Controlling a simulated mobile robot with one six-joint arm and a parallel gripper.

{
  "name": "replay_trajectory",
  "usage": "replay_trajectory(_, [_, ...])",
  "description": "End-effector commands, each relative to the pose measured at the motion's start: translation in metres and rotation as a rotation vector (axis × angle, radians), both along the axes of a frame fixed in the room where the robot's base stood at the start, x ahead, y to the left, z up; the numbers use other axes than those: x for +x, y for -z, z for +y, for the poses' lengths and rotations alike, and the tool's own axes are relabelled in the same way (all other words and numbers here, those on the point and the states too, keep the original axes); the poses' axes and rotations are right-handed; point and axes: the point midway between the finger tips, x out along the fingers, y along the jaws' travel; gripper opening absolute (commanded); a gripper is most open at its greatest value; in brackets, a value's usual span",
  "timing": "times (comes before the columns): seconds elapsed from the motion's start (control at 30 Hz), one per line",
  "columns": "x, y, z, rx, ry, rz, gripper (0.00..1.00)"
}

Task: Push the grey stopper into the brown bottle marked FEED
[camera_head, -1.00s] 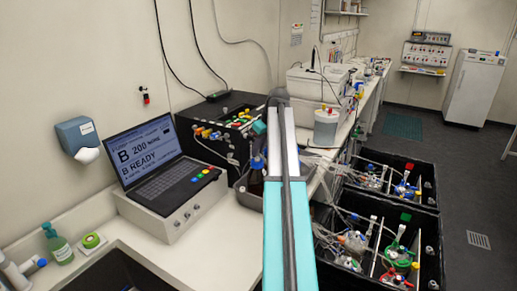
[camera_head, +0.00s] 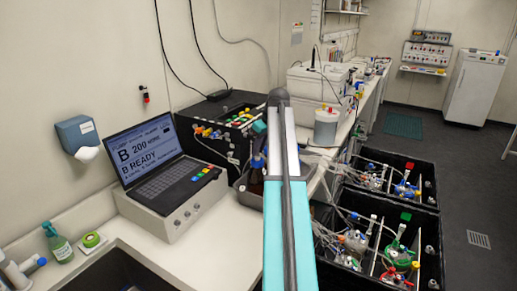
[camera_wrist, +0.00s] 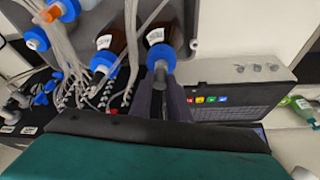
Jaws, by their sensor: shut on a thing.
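In the wrist view a brown bottle (camera_wrist: 167,22) with a blue collar (camera_wrist: 160,54) and a white label stands at top centre, its lettering too small to read. A second brown bottle (camera_wrist: 113,32), also with a blue collar and label, is to its left. My gripper (camera_wrist: 161,84) has its dark fingers shut on a small grey stopper (camera_wrist: 160,69), at the near edge of the first bottle's collar. I cannot tell whether the stopper touches the bottle mouth or sits in it. In the head view my arm hides the gripper and most of the bottles.
Pale tubes (camera_wrist: 78,50) run close on the left of the bottles. A laptop (camera_head: 155,160) stands on the bench to the left in the head view. Black crates (camera_head: 385,235) with tubed vessels stand at the right. The bench front (camera_head: 215,240) is clear.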

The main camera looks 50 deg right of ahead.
Motion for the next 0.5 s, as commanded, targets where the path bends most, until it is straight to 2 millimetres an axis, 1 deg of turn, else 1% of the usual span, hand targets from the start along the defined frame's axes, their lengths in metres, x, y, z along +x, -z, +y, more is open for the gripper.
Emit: replay_trajectory(0.5, [0.0, 0.0055, 0.0, 0.0, 0.0, 0.0, 0.0])
